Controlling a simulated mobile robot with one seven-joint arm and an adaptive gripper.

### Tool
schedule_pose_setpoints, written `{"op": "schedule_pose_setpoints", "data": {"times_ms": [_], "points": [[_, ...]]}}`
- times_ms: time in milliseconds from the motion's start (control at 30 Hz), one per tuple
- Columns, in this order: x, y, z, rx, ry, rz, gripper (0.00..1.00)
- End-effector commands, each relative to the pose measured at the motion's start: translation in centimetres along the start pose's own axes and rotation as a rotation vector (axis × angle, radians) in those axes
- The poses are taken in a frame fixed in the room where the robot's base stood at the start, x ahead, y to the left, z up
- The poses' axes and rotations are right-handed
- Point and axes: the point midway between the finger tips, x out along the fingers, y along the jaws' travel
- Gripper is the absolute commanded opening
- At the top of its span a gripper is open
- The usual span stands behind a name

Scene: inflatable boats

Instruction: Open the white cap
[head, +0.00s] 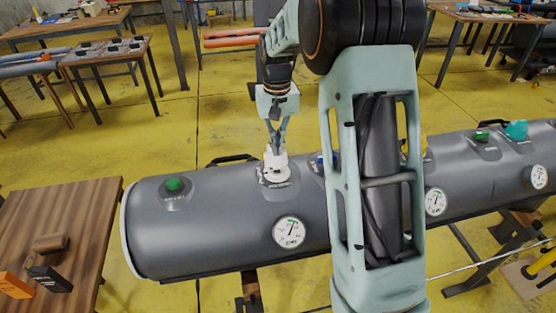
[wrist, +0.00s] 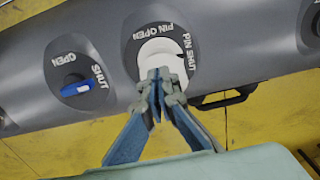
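The white cap (head: 275,165) sits upright on top of the grey inflatable tube. In the wrist view the cap (wrist: 160,52) lies inside a dark ring lettered PIN OPEN and PIN SHUT. My gripper (head: 276,145) points down at the cap from above. In the wrist view its fingertips (wrist: 162,76) are close together, with only a narrow gap. They overlap the cap's lower edge and hide part of it. Whether they touch the cap or hold a part of it cannot be told.
The grey tube (head: 225,225) carries a round gauge (head: 290,232) and a green valve cap (head: 174,184). A blue valve handle (wrist: 75,88), lettered OPEN and SHUT, is beside the cap. A black carry handle (wrist: 222,98) is close by. A wooden table (head: 75,210) stands at left.

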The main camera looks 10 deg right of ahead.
Motion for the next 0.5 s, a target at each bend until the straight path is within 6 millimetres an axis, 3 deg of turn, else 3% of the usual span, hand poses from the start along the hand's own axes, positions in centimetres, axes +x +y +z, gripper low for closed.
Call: {"op": "schedule_pose_setpoints", "data": {"times_ms": [500], "points": [[-2.7,0.0,2.9,0.0,0.0,0.0,0.0]]}}
